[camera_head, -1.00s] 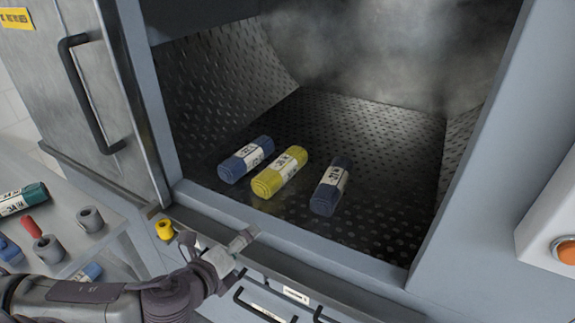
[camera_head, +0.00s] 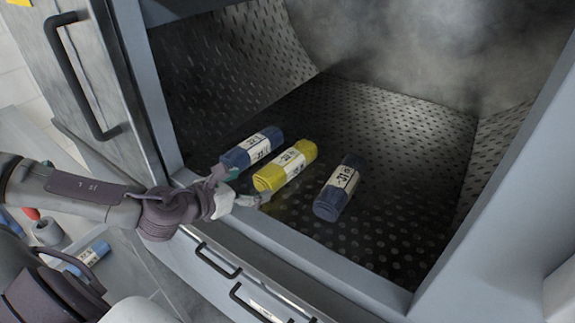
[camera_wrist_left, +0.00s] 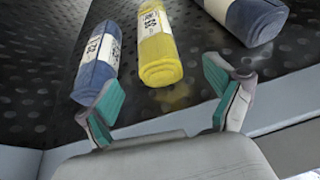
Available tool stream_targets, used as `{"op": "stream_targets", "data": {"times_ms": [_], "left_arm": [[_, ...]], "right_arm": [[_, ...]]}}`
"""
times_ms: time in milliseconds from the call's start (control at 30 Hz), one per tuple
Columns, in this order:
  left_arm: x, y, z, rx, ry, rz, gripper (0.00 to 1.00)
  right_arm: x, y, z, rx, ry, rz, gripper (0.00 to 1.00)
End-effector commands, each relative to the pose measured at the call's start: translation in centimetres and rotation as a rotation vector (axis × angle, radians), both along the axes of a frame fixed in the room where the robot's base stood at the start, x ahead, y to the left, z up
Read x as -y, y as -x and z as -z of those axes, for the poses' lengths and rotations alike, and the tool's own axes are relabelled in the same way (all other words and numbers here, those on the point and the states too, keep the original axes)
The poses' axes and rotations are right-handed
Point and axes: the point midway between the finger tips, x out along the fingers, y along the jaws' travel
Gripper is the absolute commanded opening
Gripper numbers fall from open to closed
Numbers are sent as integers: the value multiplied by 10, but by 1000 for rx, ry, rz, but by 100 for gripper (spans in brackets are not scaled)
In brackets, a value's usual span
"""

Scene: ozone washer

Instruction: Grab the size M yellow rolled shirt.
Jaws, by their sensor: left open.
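The yellow rolled shirt (camera_head: 284,167) with a white label band lies on the dark perforated floor of the washer chamber, between two blue rolls. Its size letter is too small to read with certainty. My left gripper (camera_head: 240,188) reaches over the front sill, open and empty, just short of the yellow roll's near end. In the left wrist view the yellow roll (camera_wrist_left: 158,48) lies ahead of the spread green-padded fingers (camera_wrist_left: 160,105), with a gap to both. My right gripper is not in view.
A blue roll (camera_head: 252,148) lies close on the left of the yellow one, and another blue roll (camera_head: 338,190) lies to its right with a gap. The chamber's front sill (camera_head: 300,255) runs below my left arm. The chamber floor (camera_head: 385,140) behind the rolls is clear.

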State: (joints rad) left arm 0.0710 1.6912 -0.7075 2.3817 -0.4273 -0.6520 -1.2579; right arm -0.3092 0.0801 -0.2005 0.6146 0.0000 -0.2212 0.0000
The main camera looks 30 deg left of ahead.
Motion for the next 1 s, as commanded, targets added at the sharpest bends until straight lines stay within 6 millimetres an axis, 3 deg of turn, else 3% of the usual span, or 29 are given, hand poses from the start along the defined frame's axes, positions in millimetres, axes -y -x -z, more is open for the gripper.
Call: {"op": "stream_targets", "data": {"times_ms": [200, 467, 800, 1000], "left_arm": [[3, -22, 7, 1, 5, -4, 92], [4, -32, 13, -1, 5, -2, 92], [6, -69, 29, 0, 6, -2, 92], [8, -75, 34, -1, 2, 0, 92]], "right_arm": [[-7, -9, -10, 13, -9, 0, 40], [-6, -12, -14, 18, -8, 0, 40], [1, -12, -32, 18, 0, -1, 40], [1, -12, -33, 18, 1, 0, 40]]}}
